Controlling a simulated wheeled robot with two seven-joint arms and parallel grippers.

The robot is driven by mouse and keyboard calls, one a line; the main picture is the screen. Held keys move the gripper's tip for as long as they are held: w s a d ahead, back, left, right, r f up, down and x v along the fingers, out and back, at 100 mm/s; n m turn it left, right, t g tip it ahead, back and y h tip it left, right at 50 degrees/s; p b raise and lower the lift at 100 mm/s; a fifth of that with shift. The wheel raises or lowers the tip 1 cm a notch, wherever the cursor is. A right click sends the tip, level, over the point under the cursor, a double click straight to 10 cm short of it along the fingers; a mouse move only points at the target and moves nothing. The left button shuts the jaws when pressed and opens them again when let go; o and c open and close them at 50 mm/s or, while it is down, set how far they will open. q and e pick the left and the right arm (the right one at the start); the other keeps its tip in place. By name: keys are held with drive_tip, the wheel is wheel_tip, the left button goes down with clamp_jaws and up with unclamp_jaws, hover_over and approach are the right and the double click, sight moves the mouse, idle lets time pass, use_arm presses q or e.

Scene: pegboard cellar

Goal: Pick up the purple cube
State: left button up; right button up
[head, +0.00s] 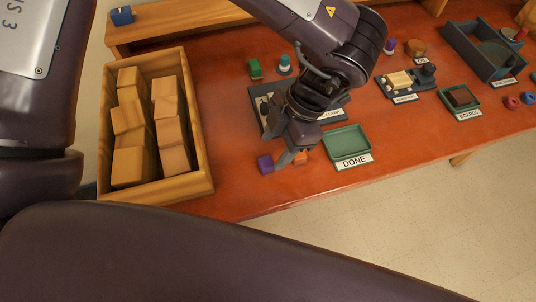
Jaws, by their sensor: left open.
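The purple cube (265,164) sits on the red-brown tabletop near its front edge. My left gripper (287,153) reaches down from the top of the head view and is open. Its fingers are just right of the purple cube, with a grey fingertip close by its side; I cannot tell whether they touch. No cube shows between the fingers, though the gripper body hides part of that spot. My right gripper is not in view.
An orange cube (300,158) sits right beside the gripper. A green tray (366,139) labelled DONE is to its right. A wooden crate (205,178) of blocks stands left. A dark holder (257,98) is partly hidden behind my gripper.

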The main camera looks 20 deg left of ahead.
sight(267, 161)
use_arm(q)
drive_tip(key=p+x, duration=0.1)
drive_tip(key=x, duration=0.3)
drive_tip(key=shift+w+d, duration=0.1)
drive_tip(key=shift+w, duration=0.05)
drive_tip(key=shift+f, duration=0.75)
drive_tip(key=c, duration=1)
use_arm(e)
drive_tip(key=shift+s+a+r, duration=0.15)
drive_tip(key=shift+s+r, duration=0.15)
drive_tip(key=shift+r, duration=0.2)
